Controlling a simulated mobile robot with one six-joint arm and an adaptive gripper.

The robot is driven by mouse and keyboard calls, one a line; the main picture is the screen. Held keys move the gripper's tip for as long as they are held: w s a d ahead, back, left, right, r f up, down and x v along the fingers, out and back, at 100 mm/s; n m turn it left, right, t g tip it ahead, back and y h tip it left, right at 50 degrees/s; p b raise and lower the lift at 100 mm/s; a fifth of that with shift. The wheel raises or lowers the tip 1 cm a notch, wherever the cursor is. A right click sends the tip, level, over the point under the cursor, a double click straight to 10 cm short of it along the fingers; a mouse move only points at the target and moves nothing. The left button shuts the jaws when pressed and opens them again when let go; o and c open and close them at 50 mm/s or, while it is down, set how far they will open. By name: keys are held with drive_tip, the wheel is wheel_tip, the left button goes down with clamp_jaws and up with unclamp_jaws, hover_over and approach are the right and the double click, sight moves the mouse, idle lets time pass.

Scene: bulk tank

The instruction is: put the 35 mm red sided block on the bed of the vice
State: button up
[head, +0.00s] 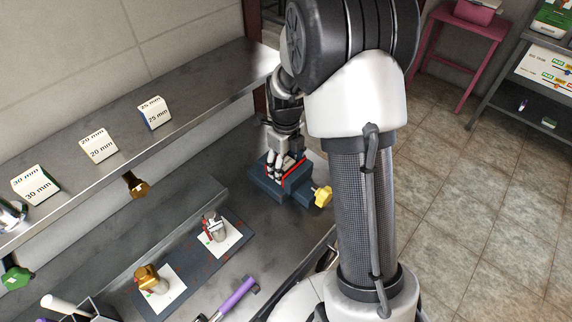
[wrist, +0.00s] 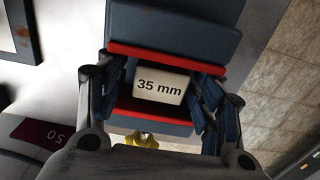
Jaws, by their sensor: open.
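The vice (head: 262,184) is dark blue with red jaw faces and stands on the steel bench; its body (wrist: 175,28) also fills the upper middle of the wrist view. The block (wrist: 160,86), with a white top marked 35 mm, lies between the two red jaws, its label upright in the picture. Its coloured sides are hidden. My gripper (head: 279,168) is over the vice, pointing down. In the wrist view my open fingers (wrist: 157,97) stand left and right of the block, with gaps beside it. The bed under the block is hidden.
The vice's yellow handle (head: 322,195) sticks out at its front right. A shelf (head: 70,207) behind carries blocks marked 30, 20 and 25 mm. A dark mat (head: 190,258), clamps and a purple-handled tool (head: 237,297) lie left of the vice on the bench.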

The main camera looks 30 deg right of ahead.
wheel_tip(320, 180, up, 12)
drive_tip(key=p, duration=0.3)
wheel_tip(320, 180, up, 6)
drive_tip(key=n+t, duration=0.1)
drive_tip(key=n, duration=0.6)
hover_over(286, 163)
drive_tip(key=s+a, duration=0.3)
drive_tip(key=s, duration=0.1)
drive_tip(key=s+a+r+n+t, duration=0.1)
drive_tip(key=s+a+r+n, duration=0.2)
drive_tip(key=s+n, duration=0.6)
drive_tip(key=s+a+r+n+t, duration=0.2)
drive_tip(key=s+n, duration=0.8)
drive_tip(key=n, duration=0.5)
drive_tip(key=shift+a+r+n+t, duration=0.3)
drive_tip(key=shift+a+r, duration=0.4)
drive_tip(key=shift+r, duration=0.45)
